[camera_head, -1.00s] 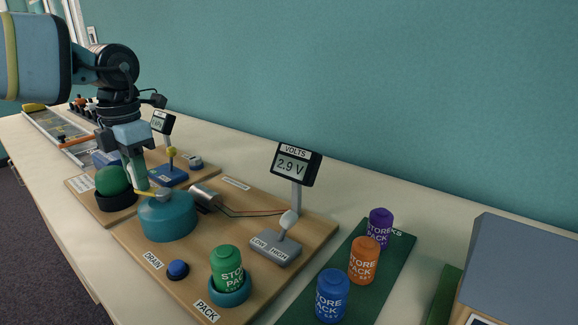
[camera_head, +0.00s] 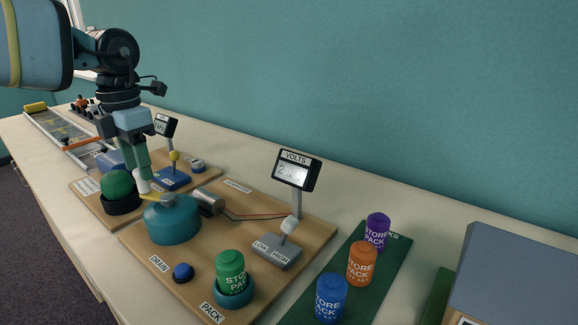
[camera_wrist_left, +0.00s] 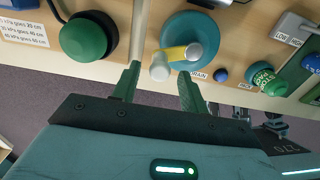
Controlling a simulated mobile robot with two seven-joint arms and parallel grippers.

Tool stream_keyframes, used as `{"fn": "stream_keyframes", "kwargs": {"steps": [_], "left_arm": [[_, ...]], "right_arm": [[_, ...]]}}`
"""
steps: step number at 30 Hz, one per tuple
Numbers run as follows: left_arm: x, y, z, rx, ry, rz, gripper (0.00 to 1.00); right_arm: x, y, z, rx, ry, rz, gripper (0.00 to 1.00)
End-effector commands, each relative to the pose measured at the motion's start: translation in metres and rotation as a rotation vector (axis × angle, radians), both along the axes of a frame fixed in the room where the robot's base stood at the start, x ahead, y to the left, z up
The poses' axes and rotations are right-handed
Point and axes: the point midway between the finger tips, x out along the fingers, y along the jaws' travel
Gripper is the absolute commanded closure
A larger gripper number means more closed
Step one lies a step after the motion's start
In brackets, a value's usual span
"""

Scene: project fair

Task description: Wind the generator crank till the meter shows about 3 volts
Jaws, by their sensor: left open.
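The generator is a teal drum (camera_head: 172,222) on a wooden board, with a yellow crank arm (camera_wrist_left: 174,53) and a white crank knob (camera_wrist_left: 160,69). The knob points toward my left gripper (camera_head: 140,178). In the wrist view my left gripper (camera_wrist_left: 156,87) is open, its green fingers spread on either side of the knob; I cannot tell whether either finger touches it. My right gripper is not in view.
A LOW/HIGH lever switch (camera_head: 278,251), a blue DRAIN button (camera_head: 183,272) and a green pack (camera_head: 230,268) in its socket share the board. A green dome (camera_head: 117,184) stands close left of the drum. Purple, orange and blue packs stand on a green mat (camera_head: 300,306).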

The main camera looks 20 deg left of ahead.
Motion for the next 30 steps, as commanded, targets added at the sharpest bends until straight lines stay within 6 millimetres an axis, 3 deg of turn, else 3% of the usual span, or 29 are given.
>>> {"fn": "stream_keyframes", "kwargs": {"steps": [15,30], "left_arm": [[0.000,0.000,0.047,0.001,-0.002,0.000,0.56],[0.000,0.000,0.051,0.000,0.000,-0.001,0.56]], "right_arm": [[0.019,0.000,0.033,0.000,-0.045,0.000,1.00],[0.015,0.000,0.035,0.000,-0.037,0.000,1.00]]}}
